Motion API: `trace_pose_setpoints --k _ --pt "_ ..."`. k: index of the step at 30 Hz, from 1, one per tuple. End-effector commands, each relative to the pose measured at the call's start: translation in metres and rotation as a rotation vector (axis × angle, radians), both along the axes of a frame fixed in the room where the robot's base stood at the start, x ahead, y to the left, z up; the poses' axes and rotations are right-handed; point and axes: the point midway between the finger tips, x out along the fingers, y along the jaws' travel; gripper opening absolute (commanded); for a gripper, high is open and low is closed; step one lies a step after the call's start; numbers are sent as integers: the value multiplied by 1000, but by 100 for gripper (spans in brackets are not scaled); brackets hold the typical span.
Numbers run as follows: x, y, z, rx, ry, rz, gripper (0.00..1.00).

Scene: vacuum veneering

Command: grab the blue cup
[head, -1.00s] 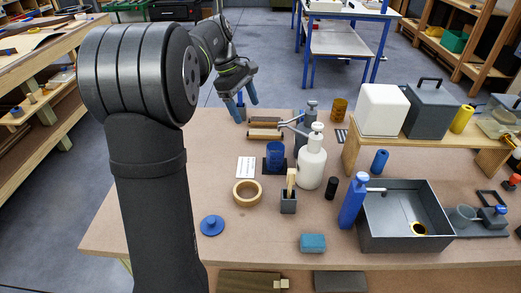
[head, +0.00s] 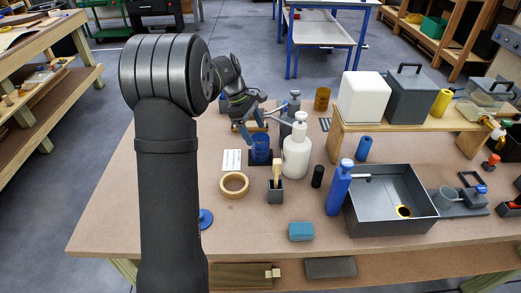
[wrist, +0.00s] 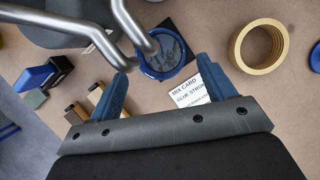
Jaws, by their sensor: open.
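The blue cup (head: 261,150) stands on a dark square pad on the bench, left of the white pump bottle (head: 296,152). In the wrist view the cup (wrist: 167,75) shows its blue rim from above, just beyond the fingertips and roughly between them. My gripper (head: 253,126) is open and empty, with blue fingers, above and just behind the cup in the head view. The open fingers also show in the wrist view (wrist: 163,74). Metal pump spouts (wrist: 135,25) cross close to the cup's rim and hide part of it.
A white mix card (head: 231,160) lies left of the cup, and a tape roll (head: 234,185) is in front. A dark holder (head: 275,193) with a brush stands near. A grey pump bottle (head: 291,104) is behind.

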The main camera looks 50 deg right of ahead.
Motion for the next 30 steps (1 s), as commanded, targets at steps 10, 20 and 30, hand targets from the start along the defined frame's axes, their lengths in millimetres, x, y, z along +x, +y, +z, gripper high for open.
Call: trace_pose_setpoints --k 10,20,30 --pt "-18 -3 -32 2 1 -1 76" --pt "-25 -7 -52 -1 -3 1 76" --pt "-24 -7 -51 -1 -3 1 29"
